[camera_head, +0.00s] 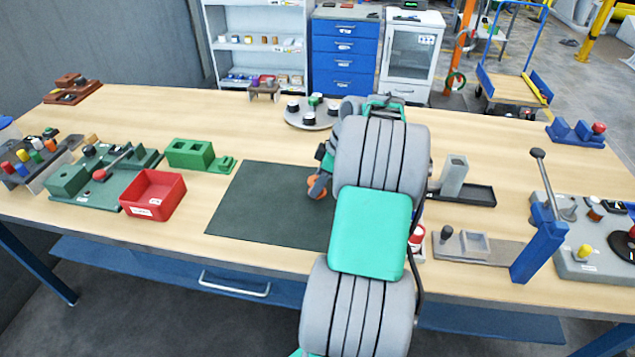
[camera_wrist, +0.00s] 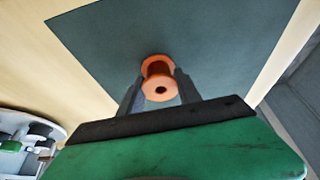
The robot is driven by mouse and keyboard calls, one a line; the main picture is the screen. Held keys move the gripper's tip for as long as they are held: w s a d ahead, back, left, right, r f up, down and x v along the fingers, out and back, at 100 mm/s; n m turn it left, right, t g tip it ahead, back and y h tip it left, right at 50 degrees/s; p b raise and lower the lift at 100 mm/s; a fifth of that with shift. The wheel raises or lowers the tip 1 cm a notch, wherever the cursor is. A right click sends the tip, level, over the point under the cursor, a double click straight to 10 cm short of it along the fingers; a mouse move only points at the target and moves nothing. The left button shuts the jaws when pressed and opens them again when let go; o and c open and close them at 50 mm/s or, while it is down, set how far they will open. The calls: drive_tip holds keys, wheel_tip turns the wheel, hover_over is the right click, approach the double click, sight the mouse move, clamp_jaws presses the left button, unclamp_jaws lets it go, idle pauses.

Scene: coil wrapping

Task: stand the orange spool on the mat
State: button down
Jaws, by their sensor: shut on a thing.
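The orange spool (camera_wrist: 158,76) is held between the two fingers of my gripper (camera_wrist: 158,88) in the wrist view. One flange with a dark centre hole faces the wrist camera. In the head view the spool (camera_head: 318,188) shows at the fingertips of my gripper (camera_head: 322,180), over the right part of the dark green mat (camera_head: 265,205). The mat also fills much of the wrist view (camera_wrist: 220,40). I cannot tell whether the spool touches the mat. My arm covers the mat's right side in the head view.
A red bin (camera_head: 153,194) and green blocks (camera_head: 190,154) stand left of the mat. A round grey turntable (camera_head: 312,119) with several dark knobs is behind it. A grey holder (camera_head: 455,180) and a blue lever stand (camera_head: 540,240) are on the right. The mat's left part is clear.

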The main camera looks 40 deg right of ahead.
drive_tip(key=shift+f, duration=0.15)
drive_tip(key=c, duration=0.8)
unclamp_jaws()
drive_tip(key=shift+c, duration=0.2)
drive_tip(key=p+v, duration=0.2)
drive_tip(key=v, duration=1)
drive_tip(key=w+a+r+m, duration=0.1)
drive_tip(key=w+a+m, duration=0.1)
drive_tip(key=a, duration=0.9)
drive_tip(key=w+a+r+m, duration=0.1)
drive_tip(key=w+a+r, duration=0.15)
drive_tip(key=a, duration=0.75)
drive_tip(key=s+a+f+m+h, duration=0.1)
drive_tip(key=s+a+f+m, duration=0.1)
drive_tip(key=s+a, duration=0.4)
drive_tip(key=s+a+f+m+h, duration=0.1)
drive_tip(key=s+a+f+m, duration=0.1)
drive_tip(key=s+a+f, duration=0.2)
drive_tip(key=s+a, duration=0.1)
drive_tip(key=a, duration=0.2)
drive_tip(key=shift+s+a+h, duration=0.25)
drive_tip(key=shift+s+h, duration=0.05)
drive_tip(key=shift+s, duration=0.05)
